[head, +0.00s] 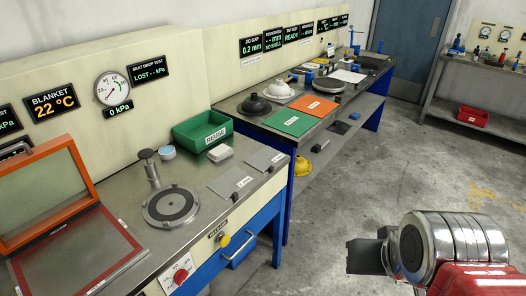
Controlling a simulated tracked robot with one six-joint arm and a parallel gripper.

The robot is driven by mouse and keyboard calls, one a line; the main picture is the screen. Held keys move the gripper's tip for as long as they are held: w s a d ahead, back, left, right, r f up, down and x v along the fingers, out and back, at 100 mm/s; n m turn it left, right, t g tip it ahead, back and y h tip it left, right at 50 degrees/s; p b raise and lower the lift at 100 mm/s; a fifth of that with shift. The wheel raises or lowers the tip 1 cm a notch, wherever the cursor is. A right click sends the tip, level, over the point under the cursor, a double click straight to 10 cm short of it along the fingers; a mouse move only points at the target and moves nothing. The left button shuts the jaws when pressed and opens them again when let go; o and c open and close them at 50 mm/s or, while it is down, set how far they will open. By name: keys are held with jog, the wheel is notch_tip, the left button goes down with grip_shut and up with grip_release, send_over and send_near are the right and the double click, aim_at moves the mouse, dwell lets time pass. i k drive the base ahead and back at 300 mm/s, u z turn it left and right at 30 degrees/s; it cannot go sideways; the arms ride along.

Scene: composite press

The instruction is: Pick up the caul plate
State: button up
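I cannot tell for sure which thing is the caul plate. Two thin grey plates with small labels lie flat on the near steel bench: a nearer grey plate (229,184) and a farther grey plate (263,158). My gripper (362,257) shows at the lower right, dark and partly hidden behind my arm's wrist. It is over the floor, right of the bench and apart from these plates. Its fingertips are not clear.
A green bin (203,131) stands behind the plates. An orange-framed lid (45,190) stands open at the left. The floor (350,185) between benches is clear.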

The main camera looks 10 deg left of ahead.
aim_at(264, 160)
jog(key=u, duration=0.3)
jog(key=i, duration=0.65)
jog(key=u, duration=0.8)
jog(key=i, duration=0.4)
jog(key=u, duration=0.2)
